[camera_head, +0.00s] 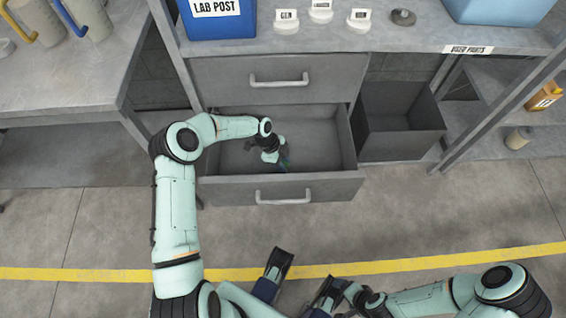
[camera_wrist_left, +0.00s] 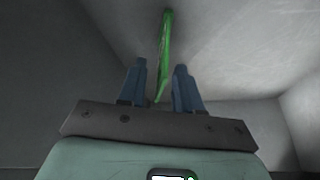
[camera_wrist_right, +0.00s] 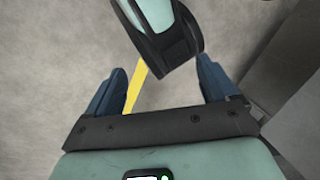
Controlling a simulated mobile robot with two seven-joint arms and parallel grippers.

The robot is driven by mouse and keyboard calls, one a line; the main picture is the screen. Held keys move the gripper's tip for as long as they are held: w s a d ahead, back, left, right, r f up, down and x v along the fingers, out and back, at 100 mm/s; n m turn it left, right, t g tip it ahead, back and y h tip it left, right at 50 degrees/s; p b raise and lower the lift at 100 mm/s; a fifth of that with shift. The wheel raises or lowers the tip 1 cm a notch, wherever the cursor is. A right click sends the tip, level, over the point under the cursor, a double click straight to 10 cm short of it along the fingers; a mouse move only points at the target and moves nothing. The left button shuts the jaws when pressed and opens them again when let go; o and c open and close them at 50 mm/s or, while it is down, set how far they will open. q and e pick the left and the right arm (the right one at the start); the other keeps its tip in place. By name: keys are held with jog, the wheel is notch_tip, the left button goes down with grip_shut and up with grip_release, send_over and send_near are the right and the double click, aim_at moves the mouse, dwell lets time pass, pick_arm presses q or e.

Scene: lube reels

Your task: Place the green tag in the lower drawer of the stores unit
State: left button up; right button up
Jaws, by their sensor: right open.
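The stores unit's lower drawer (camera_head: 283,190) is pulled open, with a bare grey inside. My left gripper (camera_head: 283,162) reaches down into it. In the left wrist view, the thin green tag (camera_wrist_left: 164,50) stands out lengthwise between the fingers of my left gripper (camera_wrist_left: 160,70), with a gap showing on each side, so the fingers look open around it. Whether the tag touches the drawer floor I cannot tell. In the head view the tag is mostly hidden by the gripper. My right gripper (camera_wrist_right: 155,80) is open and empty, low in front of the unit.
The upper drawer (camera_head: 278,78) is shut. An open grey bin (camera_head: 402,145) stands right of the drawers. A blue LAB POST box (camera_head: 217,25) and several white labelled pieces stand on the top. A bench (camera_head: 70,75) is at left. Open floor lies in front.

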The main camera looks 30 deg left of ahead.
pick_arm(q)
jog(key=shift+a+r, duration=0.1)
jog(key=shift+r, duration=0.15)
jog(key=p+v, duration=0.2)
jog(key=v, duration=0.9)
jog(key=shift+r, duration=0.3)
pick_arm(e)
jog(key=shift+g+y, duration=0.3)
jog(key=shift+g, duration=0.3)
jog(key=s+r, duration=0.1)
jog(key=s+a, duration=0.1)
jog(key=s+r, duration=0.1)
jog(key=shift+s+a+r, duration=0.15)
jog(key=shift+a+r, duration=0.1)
jog(key=shift+r, duration=0.1)
pick_arm(q)
jog(key=shift+a, duration=0.1)
